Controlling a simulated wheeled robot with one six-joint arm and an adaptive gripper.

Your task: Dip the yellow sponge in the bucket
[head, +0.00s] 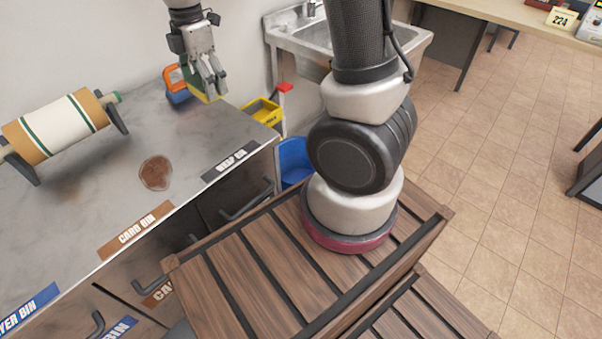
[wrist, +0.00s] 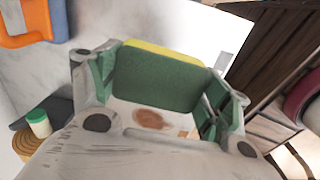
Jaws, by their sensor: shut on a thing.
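My gripper (head: 214,84) is shut on the yellow sponge and holds it above the back part of the grey counter. The sponge (wrist: 158,74) fills the space between my fingers in the wrist view, with a dark green scouring face and a yellow edge on top. In the head view it is mostly hidden behind my fingers. A blue bucket (head: 294,158) stands low beside the counter's right end, partly hidden by the counter and my arm; its inside is not clearly seen. My gripper is to its left and higher.
The counter (head: 110,210) bears a brown round stain (head: 155,173), a paper roll on a stand (head: 62,127) and an orange-and-blue item (head: 176,85) near my gripper. A yellow container (head: 262,110) with a red part stands past the counter's end, near a sink (head: 318,34).

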